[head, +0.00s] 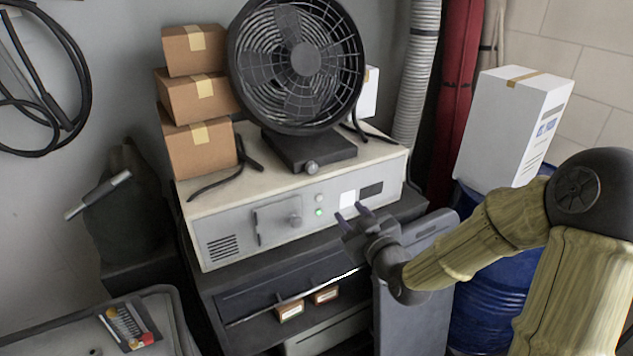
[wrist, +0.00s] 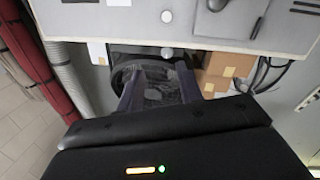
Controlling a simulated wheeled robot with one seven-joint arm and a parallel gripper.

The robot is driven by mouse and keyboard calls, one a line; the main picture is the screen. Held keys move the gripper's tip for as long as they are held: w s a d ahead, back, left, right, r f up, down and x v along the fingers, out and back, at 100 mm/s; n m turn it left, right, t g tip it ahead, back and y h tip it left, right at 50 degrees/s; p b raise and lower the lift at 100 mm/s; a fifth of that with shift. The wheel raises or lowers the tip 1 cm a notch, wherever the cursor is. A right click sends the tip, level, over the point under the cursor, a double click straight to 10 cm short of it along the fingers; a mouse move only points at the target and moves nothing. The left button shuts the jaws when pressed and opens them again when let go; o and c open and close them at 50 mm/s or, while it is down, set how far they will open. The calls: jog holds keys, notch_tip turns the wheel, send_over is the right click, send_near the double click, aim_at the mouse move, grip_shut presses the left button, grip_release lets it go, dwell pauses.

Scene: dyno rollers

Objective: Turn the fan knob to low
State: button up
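A black fan (head: 297,62) stands on top of a grey-white cabinet. Its small grey knob (head: 312,168) sits on the front of the fan's base (head: 318,150). My gripper (head: 351,211) is in front of the cabinet, lower and to the right of the knob, apart from it. Its two fingers are spread with nothing between them. In the wrist view the scene is upside down. The fan (wrist: 155,90) shows between and behind the fingers, and the knob (wrist: 167,52) lies just beyond the fingertips. I cannot read the knob's setting.
Stacked cardboard boxes (head: 199,97) stand left of the fan. A white box (head: 513,125) on a blue barrel (head: 490,310) is at right. Black cables lie on the top.

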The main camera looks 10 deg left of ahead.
aim_at(314, 170)
jog(key=shift+s+r+y, duration=0.8)
jog(key=shift+s+r, duration=0.05)
jog(key=shift+r, duration=0.15)
jog(key=p+x, duration=0.3)
jog(key=x, duration=1.4)
jog(key=shift+w, duration=0.25)
jog(key=c, duration=0.7)
